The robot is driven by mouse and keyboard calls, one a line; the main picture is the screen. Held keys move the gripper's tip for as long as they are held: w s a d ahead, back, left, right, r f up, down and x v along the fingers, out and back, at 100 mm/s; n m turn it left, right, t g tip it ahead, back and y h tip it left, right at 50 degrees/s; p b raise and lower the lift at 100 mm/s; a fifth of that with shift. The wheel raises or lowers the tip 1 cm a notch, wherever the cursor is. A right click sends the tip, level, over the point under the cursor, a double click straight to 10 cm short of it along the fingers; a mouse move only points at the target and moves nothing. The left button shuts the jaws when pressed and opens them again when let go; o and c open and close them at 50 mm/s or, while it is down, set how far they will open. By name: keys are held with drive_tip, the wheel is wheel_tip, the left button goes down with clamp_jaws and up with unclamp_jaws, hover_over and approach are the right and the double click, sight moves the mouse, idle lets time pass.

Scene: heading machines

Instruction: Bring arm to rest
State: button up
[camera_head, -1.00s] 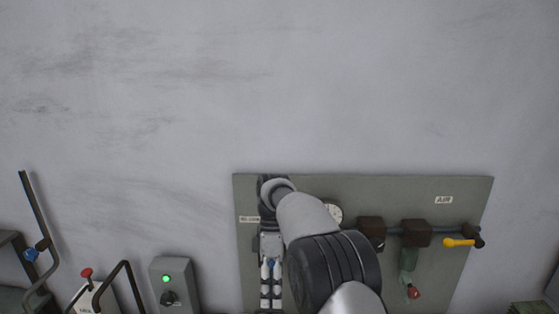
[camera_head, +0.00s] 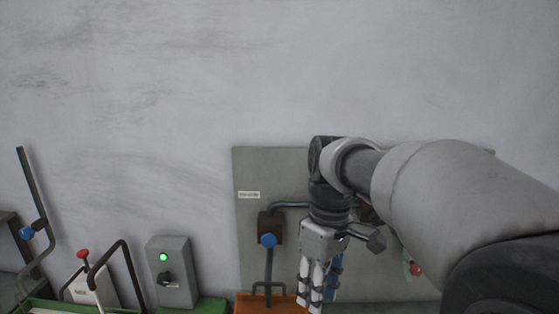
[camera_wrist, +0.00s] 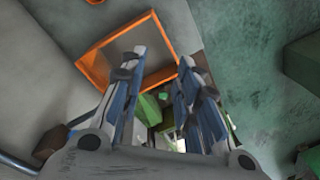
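My gripper (camera_head: 318,290) hangs pointing down in front of the grey-green wall panel (camera_head: 250,165) in the head view, at the end of my bent arm. In the wrist view my gripper (camera_wrist: 160,95) shows its two blue and grey fingers apart, with nothing between them. Past the fingers lie an orange frame or tray (camera_wrist: 100,62) and some green things lower down. My arm hides most of the panel's right side.
A blue-knobbed valve and pipe (camera_head: 268,240) sit on the panel left of my gripper. An orange tray (camera_head: 250,303) is below. A grey switch box (camera_head: 172,270) with a green light, a red-knobbed lever (camera_head: 83,254) and a bent dark handle (camera_head: 125,265) stand left. The upper wall is clear.

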drive_tip(key=s+d+f+m+t+b, duration=0.2)
drive_tip(key=s+d+f+m+b, duration=0.1)
drive_tip(key=s+f, duration=0.4)
drive_tip(key=s+d+f+m+t+b, duration=0.3)
drive_tip(key=s+f+m+b, duration=0.3)
drive_tip(key=s, duration=0.6)
drive_tip(key=shift+s+d+f+t+h+b, duration=0.2)
drive_tip(key=shift+d+f+t+h+b, duration=0.1)
drive_tip(key=shift+d+f+h, duration=0.25)
drive_tip(key=shift+f, duration=0.1)
idle(0.5)
